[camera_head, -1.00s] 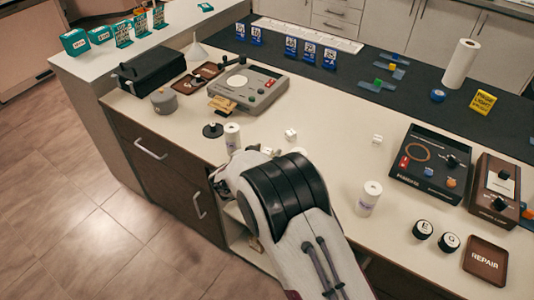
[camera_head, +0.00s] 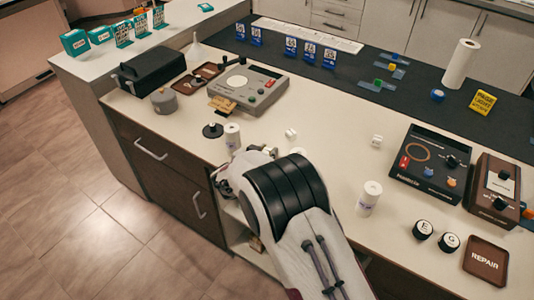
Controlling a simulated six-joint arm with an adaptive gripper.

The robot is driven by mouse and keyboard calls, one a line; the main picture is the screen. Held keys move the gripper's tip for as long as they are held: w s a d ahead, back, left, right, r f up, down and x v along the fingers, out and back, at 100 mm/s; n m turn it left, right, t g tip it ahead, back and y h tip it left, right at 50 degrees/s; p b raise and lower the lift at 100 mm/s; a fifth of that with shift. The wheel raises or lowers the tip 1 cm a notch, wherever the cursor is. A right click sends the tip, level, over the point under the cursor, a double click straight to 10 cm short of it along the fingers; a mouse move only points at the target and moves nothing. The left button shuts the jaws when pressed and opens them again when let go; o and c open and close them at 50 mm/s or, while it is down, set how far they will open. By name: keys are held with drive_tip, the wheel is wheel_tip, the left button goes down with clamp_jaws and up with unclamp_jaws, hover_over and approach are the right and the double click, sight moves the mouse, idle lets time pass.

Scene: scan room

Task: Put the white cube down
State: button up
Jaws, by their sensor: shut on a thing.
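My gripper (camera_head: 246,160) is low over the counter's front edge, beyond my white and black wrist, which hides most of it. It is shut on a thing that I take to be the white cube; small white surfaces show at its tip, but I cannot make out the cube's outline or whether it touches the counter. A small white cube (camera_head: 290,134) stands on the counter just beyond and right of my gripper. Another white cube (camera_head: 377,140) stands farther right. Both are apart from the gripper.
A white cylinder (camera_head: 232,137) stands close behind my gripper, beside a black disc-shaped piece (camera_head: 213,130). Another white cylinder (camera_head: 369,198) stands right of my arm. A grey device (camera_head: 249,88) is behind; a black panel (camera_head: 432,163) is at right. The counter between the cubes is clear.

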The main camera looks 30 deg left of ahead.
sight(267, 150)
drive_tip(key=shift+r, duration=0.1)
drive_tip(key=shift+r, duration=4.95)
drive_tip(key=shift+w, duration=0.1)
drive_tip(key=w+d+r+n+g+y, duration=0.1)
drive_tip(key=w+r+n+y, duration=0.1)
drive_tip(key=w, duration=0.3)
drive_tip(key=w+d+r+n+y, duration=0.2)
drive_tip(key=w+r, duration=0.1)
drive_tip(key=w, duration=0.2)
drive_tip(key=shift+w+d+n+g, duration=0.25)
drive_tip(key=shift+n+g, duration=0.05)
drive_tip(key=shift+g, duration=0.1)
drive_tip(key=shift+d+y, duration=0.1)
drive_tip(key=shift+y, duration=0.2)
drive_tip(key=shift+w+d, duration=0.1)
drive_tip(key=shift+d, duration=0.05)
drive_tip(key=shift+w+d+f+n, duration=0.1)
drive_tip(key=shift+d+f+n, duration=0.05)
drive_tip(key=shift+d+n, duration=0.15)
